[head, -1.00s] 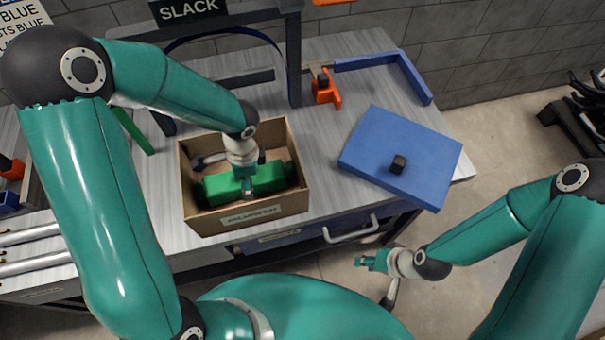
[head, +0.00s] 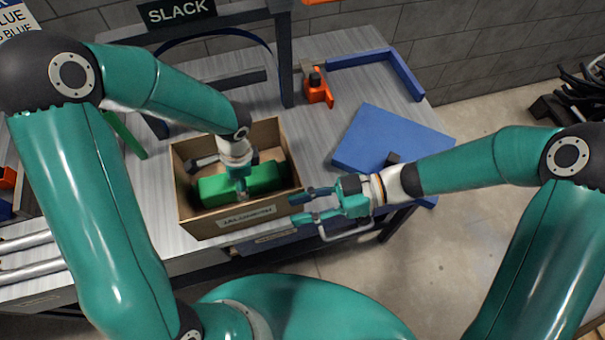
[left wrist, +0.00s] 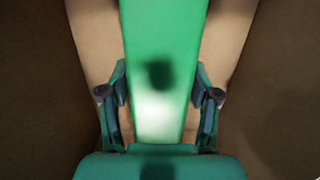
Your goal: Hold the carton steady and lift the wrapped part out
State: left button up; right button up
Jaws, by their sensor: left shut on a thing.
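The open cardboard carton (head: 190,224) stands on the bench with a label on its front wall. The wrapped part, a green block (head: 262,178) with dark ends, lies inside it. My left gripper (head: 241,190) reaches down into the carton and is shut on the block. In the left wrist view the block (left wrist: 164,60) runs between the two fingers (left wrist: 162,110), one against each side. My right gripper (head: 295,207) is open and empty at the carton's front right corner, fingers pointing left. I cannot tell whether it touches the wall.
A blue board (head: 395,135) with a dark knob lies right of the carton, partly behind my right arm. An orange clamp (head: 317,92) and a blue angled rail (head: 405,75) are at the back. A dark frame with a SLACK sign (head: 177,11) stands behind the carton.

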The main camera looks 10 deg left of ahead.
aim_at(251, 204)
jog(key=w+r+n+h, duration=0.1)
jog(key=w+a+r+n+h, duration=0.1)
jog(key=w, duration=0.1)
jog(key=w+n+h, duration=0.1)
jog(key=shift+w+a+r+n, duration=0.3)
jog(key=shift+a+r+n, duration=0.05)
jog(key=shift+r+n, duration=0.05)
jog(key=x, duration=1.1)
jog(key=shift+s+a+f, duration=0.2)
jog(key=shift+s+f, duration=0.05)
jog(key=shift+s, duration=0.05)
grip_shut()
pick_arm(q)
jog(key=shift+r, duration=0.15)
dwell(0.4)
